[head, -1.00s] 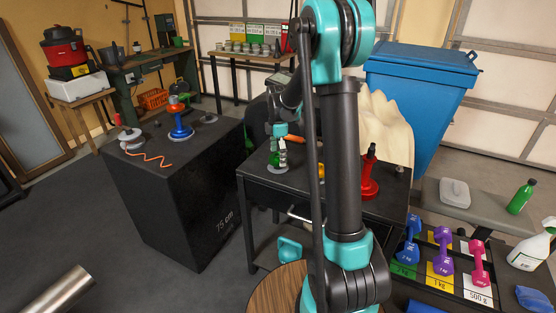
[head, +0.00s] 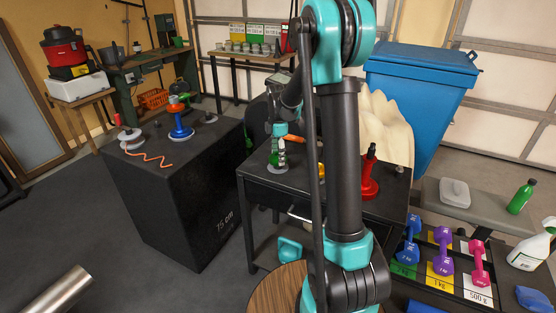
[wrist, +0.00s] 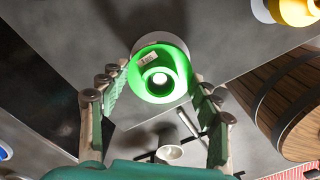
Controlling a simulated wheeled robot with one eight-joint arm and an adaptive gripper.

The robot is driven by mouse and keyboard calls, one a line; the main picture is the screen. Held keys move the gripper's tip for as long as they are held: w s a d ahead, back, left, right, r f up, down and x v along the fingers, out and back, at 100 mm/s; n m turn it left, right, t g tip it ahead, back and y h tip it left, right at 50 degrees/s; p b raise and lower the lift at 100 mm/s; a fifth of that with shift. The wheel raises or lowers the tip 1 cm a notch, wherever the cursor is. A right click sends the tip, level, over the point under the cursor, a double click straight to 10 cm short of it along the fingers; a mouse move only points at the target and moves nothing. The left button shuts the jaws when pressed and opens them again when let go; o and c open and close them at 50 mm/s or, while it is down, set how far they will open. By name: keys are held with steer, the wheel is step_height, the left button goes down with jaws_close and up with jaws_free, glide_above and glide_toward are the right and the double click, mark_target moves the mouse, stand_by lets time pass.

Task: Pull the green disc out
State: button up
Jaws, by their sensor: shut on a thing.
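The green disc (wrist: 146,90) shows in the wrist view as a bright green round piece with a raised ring, a small label and a pale centre, above a white round base (wrist: 166,42). My gripper (wrist: 160,82) has a finger on either side of the green disc and is shut on it. In the head view my gripper (head: 281,153) points down at the dark table (head: 262,178), by the left part of its top. The green disc (head: 274,159) is small there and partly hidden by the fingers.
A red stand with a black top (head: 369,182) is on the same table, right of my arm. An orange item (head: 321,170) lies partly behind my arm. A black box marked 75 cm (head: 195,205) stands left, bearing a blue stand (head: 180,131). A blue bin (head: 420,85) is behind.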

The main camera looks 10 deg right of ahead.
steer(key=shift+r, duration=0.65)
stand_by(0.3)
steer(key=shift+r, duration=1.55)
